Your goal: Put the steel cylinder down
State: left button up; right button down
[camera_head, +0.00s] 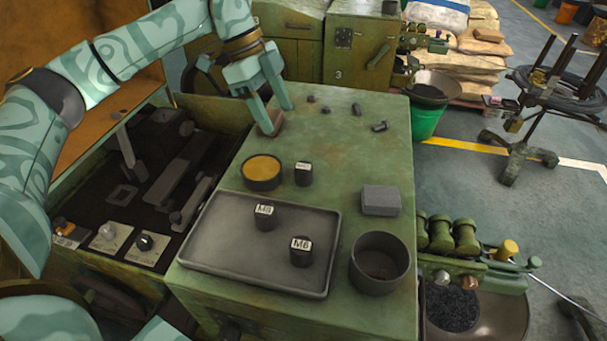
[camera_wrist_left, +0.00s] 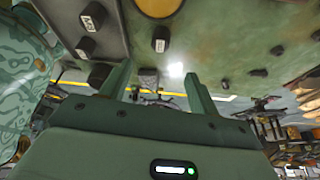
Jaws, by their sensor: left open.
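My left gripper (camera_head: 277,119) is above the far left part of the green bench top, its two fingers spread and pointing down. In the left wrist view the fingers (camera_wrist_left: 158,82) are apart, with nothing held between them. A brown block (camera_head: 271,123) shows by the fingertips; I cannot tell if they touch it. Several small dark pieces stand or lie to the right of the gripper, among them a short upright dark cylinder (camera_head: 357,109) and one lying on its side (camera_head: 379,127). I cannot tell which is the steel cylinder. My right gripper is not in view.
A grey tray (camera_head: 205,255) holds blocks labelled M8 (camera_head: 265,216) and M6 (camera_head: 301,251). A yellow-filled tin (camera_head: 262,171), another labelled block (camera_head: 303,174), a grey block (camera_head: 381,200) and a dark pot (camera_head: 379,262) stand nearby. The bench's middle (camera_head: 340,155) is clear.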

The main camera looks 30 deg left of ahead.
pick_arm(q)
jog(key=b, duration=0.2)
send_over(302, 166)
jog(key=a, duration=0.3)
jog(key=f, duration=0.7)
jog(key=shift+s+d+f, duration=0.15)
jog(key=shift+d, duration=0.1)
jog(key=b+x, duration=0.1)
jog(key=x, duration=0.4)
jog(key=shift+d+f, duration=0.15)
jog(key=shift+d, duration=0.1)
jog(key=shift+c, duration=0.9)
grip_shut()
